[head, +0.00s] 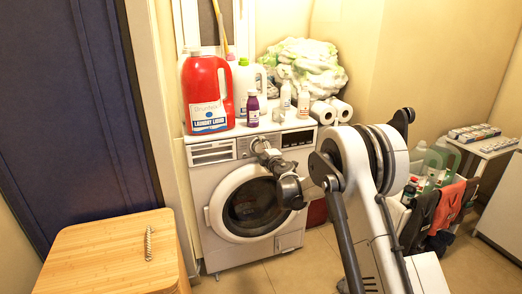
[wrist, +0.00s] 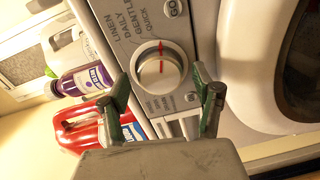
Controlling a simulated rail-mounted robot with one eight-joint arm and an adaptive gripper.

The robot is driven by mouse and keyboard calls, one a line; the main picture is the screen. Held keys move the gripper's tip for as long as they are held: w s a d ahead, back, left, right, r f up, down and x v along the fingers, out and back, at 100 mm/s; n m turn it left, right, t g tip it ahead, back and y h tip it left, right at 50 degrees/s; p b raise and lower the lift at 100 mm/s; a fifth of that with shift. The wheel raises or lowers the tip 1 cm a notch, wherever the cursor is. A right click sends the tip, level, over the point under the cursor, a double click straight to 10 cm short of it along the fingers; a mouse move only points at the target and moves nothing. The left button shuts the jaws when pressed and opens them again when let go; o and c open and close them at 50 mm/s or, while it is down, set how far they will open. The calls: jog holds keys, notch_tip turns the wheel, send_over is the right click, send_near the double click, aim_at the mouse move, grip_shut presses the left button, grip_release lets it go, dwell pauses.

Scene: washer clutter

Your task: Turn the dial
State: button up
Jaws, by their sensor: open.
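The dial (wrist: 159,66) is a round white knob with red marks on the washer's control panel, with printed words around it. My gripper (wrist: 161,80) is open and empty in the wrist view, with one green-padded finger to each side of the dial's lower part. I cannot tell whether either finger touches it.
On the washer stand a red laundry jug (head: 208,90), a purple bottle (head: 253,108), paper rolls (head: 342,110) and a pile of bagged cloth (head: 303,62). The round door (head: 216,208) is shut below the panel. A wooden-topped cabinet (head: 110,255) stands at front left.

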jog(key=v, duration=1.1)
jog(key=shift+s, duration=0.25)
jog(key=shift+r, duration=0.1)
jog(key=s+d+r+m+h, duration=0.5)
jog(key=s+d+r+m, duration=0.2)
jog(key=d+r, duration=0.3)
jog(key=s+d+r+m+h, duration=0.4)
jog(key=s+d+r+m, duration=0.25)
jog(key=d+r, duration=0.35)
jog(key=s+d+f+m+g+h, duration=0.1)
jog(key=s+d+m+g, duration=0.15)
jog(key=s, duration=0.55)
jog(key=s+d+f+m+g+h, duration=0.1)
jog(key=s+d+m, duration=0.15)
jog(key=s, duration=0.65)
jog(key=s+a+f+m+g+y, duration=0.1)
jog(key=s+f+m+g+y, duration=0.3)
jog(key=s, duration=0.7)
jog(key=s+a+f+n+g+h, duration=0.1)
jog(key=s+a+f, duration=0.1)
jog(key=s+f, duration=0.65)
notch_tip(320, 180, up, 15)
jog(key=s+p, duration=0.2)
jog(key=p, duration=1.1)
jog(key=shift+s+y, duration=0.3)
